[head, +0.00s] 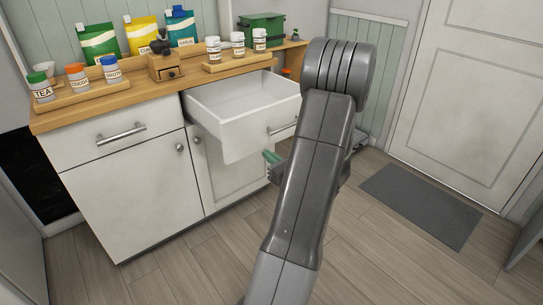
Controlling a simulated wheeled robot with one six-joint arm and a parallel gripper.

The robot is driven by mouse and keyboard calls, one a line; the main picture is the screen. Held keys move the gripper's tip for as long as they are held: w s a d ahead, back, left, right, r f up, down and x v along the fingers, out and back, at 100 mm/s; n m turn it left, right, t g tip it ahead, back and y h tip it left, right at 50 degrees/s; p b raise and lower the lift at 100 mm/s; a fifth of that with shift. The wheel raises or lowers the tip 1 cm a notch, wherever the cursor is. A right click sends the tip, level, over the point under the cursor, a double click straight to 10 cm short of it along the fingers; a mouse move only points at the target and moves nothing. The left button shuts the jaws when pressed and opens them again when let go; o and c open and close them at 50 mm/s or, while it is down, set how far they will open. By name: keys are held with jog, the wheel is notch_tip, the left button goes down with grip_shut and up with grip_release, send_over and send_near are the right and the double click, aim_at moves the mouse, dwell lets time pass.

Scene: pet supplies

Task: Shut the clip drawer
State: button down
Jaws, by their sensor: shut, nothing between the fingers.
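The clip drawer appears to be the white drawer (237,105) pulled well out of the right side of the white cabinet in the head view. The visible part of its inside looks empty. Its handle (283,127) shows at the right of its front, partly hidden by my arm. My gripper (269,157), with green fingertips, is shut and empty. It appears just below the drawer's front in the picture, mostly hidden behind my arm. I cannot tell whether it touches the drawer or the cabinet.
A closed drawer (118,133) sits at the left of the cabinet. The wooden counter (120,92) holds jars, colored pouches, a wooden grinder (166,66) and a green box (262,29). A dark mat (420,204) lies on the otherwise clear floor before the door.

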aim_at(244, 137)
jog(key=x, duration=1.1)
jog(key=shift+w+a, duration=0.1)
jog(key=shift+w, duration=0.1)
